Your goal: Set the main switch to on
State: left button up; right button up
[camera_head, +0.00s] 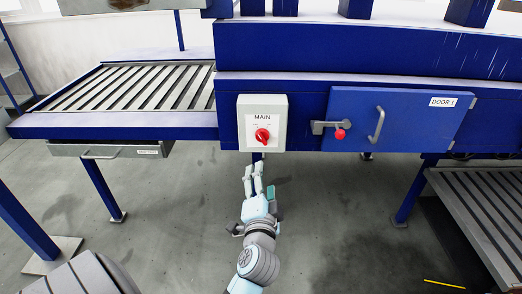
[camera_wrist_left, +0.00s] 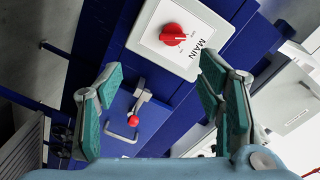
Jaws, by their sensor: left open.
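The main switch is a red rotary knob (camera_head: 262,135) on a light grey box (camera_head: 278,112) labelled MAIN, fixed to the front of the blue gantry. The knob also shows in the left wrist view (camera_wrist_left: 173,35) with a pale mark on it. The small position labels are too fine to read, so I cannot tell its setting. My left gripper (camera_head: 253,168) is open and empty, below the box in the head view and apart from the knob. In the left wrist view its green-padded fingers stand wide apart, with the knob beyond and between them. My right gripper is not in view.
Right of the box is a blue door (camera_head: 400,108) marked DOOR 1, with a grey handle (camera_head: 376,125) and a red-tipped latch (camera_head: 340,133). A slatted conveyor (camera_head: 130,88) stands left, above a grey drawer (camera_head: 108,151). Blue legs (camera_head: 103,190) stand on open floor.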

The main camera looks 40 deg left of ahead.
aim_at(262, 140)
pick_arm(q)
jog(key=x, duration=0.5)
jog(key=r+x, duration=0.1)
jog(key=x, duration=0.4)
jog(key=r+x, duration=0.1)
jog(key=x, duration=0.4)
jog(key=shift+s+a+b, duration=0.2)
jog(key=shift+a+b, duration=0.05)
jog(key=shift+b, duration=0.05)
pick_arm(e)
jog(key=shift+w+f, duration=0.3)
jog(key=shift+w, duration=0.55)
pick_arm(q)
jog(key=shift+s, duration=0.1)
jog(key=c, duration=1.1)
jog(key=shift+c, duration=0.2)
